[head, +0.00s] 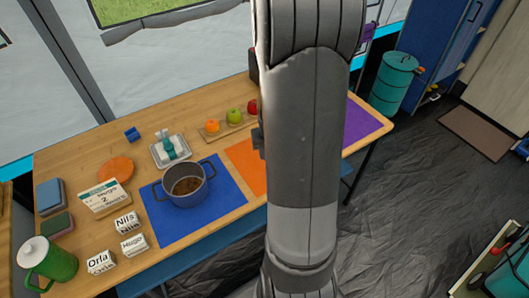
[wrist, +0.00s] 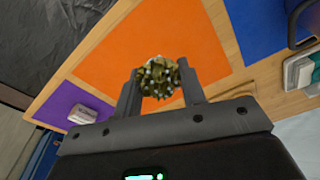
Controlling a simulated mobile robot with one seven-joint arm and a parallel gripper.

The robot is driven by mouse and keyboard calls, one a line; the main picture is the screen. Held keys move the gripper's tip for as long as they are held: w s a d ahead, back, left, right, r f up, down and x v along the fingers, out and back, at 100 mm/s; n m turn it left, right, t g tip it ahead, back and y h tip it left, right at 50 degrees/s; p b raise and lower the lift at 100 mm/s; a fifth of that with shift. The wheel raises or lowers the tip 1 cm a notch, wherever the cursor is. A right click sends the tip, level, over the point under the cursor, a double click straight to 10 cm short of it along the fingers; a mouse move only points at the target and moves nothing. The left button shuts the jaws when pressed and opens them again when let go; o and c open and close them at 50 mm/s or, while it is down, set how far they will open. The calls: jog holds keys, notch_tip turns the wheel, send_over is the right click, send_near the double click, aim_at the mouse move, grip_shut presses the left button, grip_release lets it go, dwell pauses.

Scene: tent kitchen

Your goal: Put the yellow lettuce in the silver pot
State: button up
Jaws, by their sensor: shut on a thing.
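The yellow-green lettuce (wrist: 158,78) is between the two fingers of my gripper (wrist: 160,82) in the wrist view. The fingers are shut on it, one at each side, above the orange mat. In the head view my arm hides the lettuce and most of my gripper. The only pot in view, a blue-grey pot (head: 187,201), stands upright on the blue mat with something brown inside. No plainly silver pot shows. A dark curved part, perhaps the pot's handle (wrist: 296,22), shows at the right edge of the wrist view.
The orange mat (head: 243,166) is beside the blue mat (head: 224,205), with the purple mat (head: 363,124) at right. A white tray (head: 169,151), a fruit board (head: 222,130), name blocks (head: 134,245) and a green jug (head: 52,263) are around the pot.

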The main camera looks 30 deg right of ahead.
jog(key=w+a+r+n, duration=0.2)
jog(key=w+a+n, duration=0.1)
jog(key=a, duration=0.6)
jog(key=w+a+r+n+y, duration=0.1)
jog(key=w+a+r+n, duration=0.2)
jog(key=a, duration=0.6)
jog(key=w+a+r+n, duration=0.15)
jog(key=w+a, duration=0.25)
jog(key=a, duration=0.5)
jog(key=shift+n, duration=0.45)
jog(key=shift+d+f, duration=0.2)
jog(key=shift+f, duration=5.35)
jog(key=o, duration=1)
jog(key=shift+o, duration=0.2)
